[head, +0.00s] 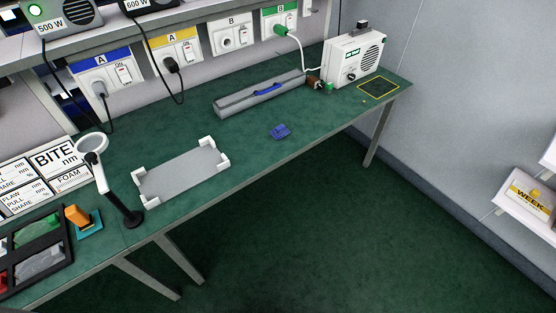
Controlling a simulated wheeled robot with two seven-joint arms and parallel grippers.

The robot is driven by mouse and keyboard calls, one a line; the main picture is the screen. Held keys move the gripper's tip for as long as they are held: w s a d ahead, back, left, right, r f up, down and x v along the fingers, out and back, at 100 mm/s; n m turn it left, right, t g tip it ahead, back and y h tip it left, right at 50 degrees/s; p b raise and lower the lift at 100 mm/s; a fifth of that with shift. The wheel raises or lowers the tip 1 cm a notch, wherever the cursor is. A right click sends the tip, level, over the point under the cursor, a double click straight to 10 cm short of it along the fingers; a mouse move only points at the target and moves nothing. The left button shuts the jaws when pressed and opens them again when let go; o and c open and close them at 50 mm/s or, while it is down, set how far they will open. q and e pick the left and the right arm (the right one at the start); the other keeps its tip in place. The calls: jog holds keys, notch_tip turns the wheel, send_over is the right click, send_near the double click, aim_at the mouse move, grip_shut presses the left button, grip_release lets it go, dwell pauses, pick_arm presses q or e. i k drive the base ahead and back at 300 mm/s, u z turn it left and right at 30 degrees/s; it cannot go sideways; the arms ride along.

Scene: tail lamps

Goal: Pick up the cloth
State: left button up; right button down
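A small dark blue cloth (280,131) lies bunched on the green bench top (240,147), near its front edge. It sits to the right of the white-cornered grey tray and in front of the long grey case. It looks crumpled or folded, and nothing touches it. Neither of my grippers is in view.
A grey tray with white corners (182,176), a magnifier lamp on a stand (112,185) and a long grey case with a blue handle (250,98) stand on the bench. A white box unit (354,58) is at the far right. Bench around the cloth is clear.

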aim_at(280, 131)
jog(key=u, duration=0.1)
jog(key=k, duration=0.3)
jog(key=z, duration=1.1)
jog(key=i, duration=0.7)
jog(key=z, duration=0.55)
jog(key=i, duration=0.75)
jog(key=u, duration=0.95)
jog(key=i, duration=0.6)
jog(key=u, duration=0.65)
